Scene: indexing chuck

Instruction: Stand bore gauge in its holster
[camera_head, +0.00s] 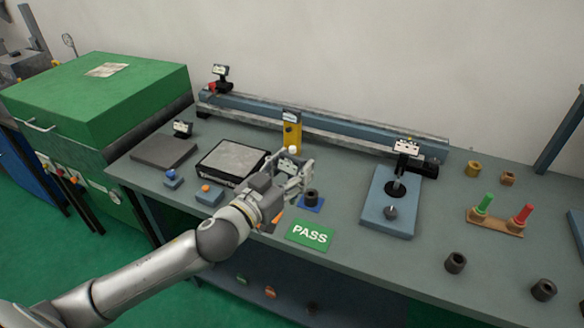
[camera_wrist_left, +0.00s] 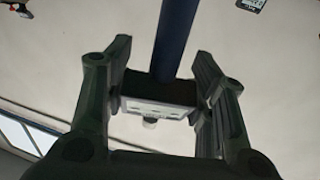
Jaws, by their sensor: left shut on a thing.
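My left gripper (camera_head: 297,176) is over the front middle of the bench. In the left wrist view its two fingers (camera_wrist_left: 160,90) close on the sides of a dark block with a pale face, which I take to be the bore gauge (camera_wrist_left: 158,106). A dark blue rod runs from the block toward the top of that view. In the head view the gauge's pale head (camera_head: 288,166) shows partly behind the fingers. A yellow upright block (camera_head: 292,140) with a dark fitting stands just behind the gripper; it may be the holster. My right gripper is out of view.
A black ring on a blue pad (camera_head: 311,200) and a green PASS card (camera_head: 311,235) lie close to the gripper. A gauge stand (camera_head: 388,215) is to the right. A long rail (camera_head: 330,128) runs along the back.

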